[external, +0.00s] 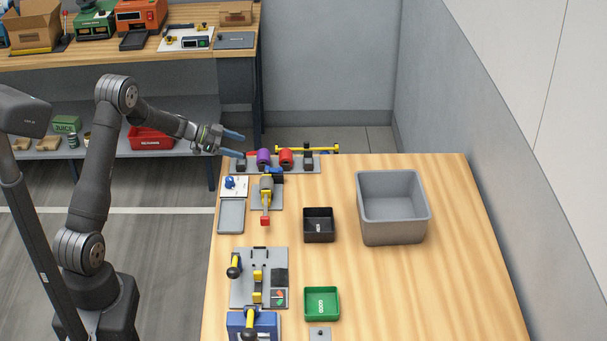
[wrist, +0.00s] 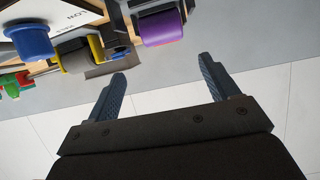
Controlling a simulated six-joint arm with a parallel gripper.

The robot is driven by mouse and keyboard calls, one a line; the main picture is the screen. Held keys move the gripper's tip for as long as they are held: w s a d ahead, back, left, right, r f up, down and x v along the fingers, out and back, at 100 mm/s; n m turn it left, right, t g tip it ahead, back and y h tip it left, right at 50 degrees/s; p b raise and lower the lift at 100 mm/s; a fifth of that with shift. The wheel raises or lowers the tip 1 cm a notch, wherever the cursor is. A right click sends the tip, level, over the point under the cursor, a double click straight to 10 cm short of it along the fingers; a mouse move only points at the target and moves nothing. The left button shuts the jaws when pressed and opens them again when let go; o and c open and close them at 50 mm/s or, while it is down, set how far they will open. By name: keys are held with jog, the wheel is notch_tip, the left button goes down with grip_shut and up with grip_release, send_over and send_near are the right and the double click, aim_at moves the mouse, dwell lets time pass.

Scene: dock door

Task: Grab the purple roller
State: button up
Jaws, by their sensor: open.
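The purple roller (external: 264,157) sits on a grey plate at the far left end of the wooden table, just left of a red roller (external: 285,158). In the wrist view the purple roller (wrist: 159,27) shows at the top, partly cut off by the frame edge. My gripper (external: 238,145) is open and empty, with blue fingers, to the left of the purple roller in the external view. In the wrist view my gripper's fingertips (wrist: 162,67) are spread apart below the roller, with nothing between them.
A black part stands beside the purple roller on the plate. A grey roller with a yellow frame (wrist: 75,58) and a blue knob (wrist: 32,40) are close by. A grey bin (external: 393,230), black tray (external: 318,238) and green tray (external: 322,316) stand on the table.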

aim_at(263, 153)
jog(key=x, duration=0.3)
jog(key=shift+w+f+x, duration=0.15)
jog(key=shift+w+x, duration=0.05)
jog(key=shift+x, duration=1.1)
jog(key=shift+w+f+x, duration=0.1)
jog(key=shift+w+x, duration=0.1)
jog(key=shift+x, duration=1.1)
jog(key=shift+a, duration=0.1)
jog(key=c, duration=1.2)
jog(key=shift+o, duration=0.2)
jog(key=shift+r, duration=0.15)
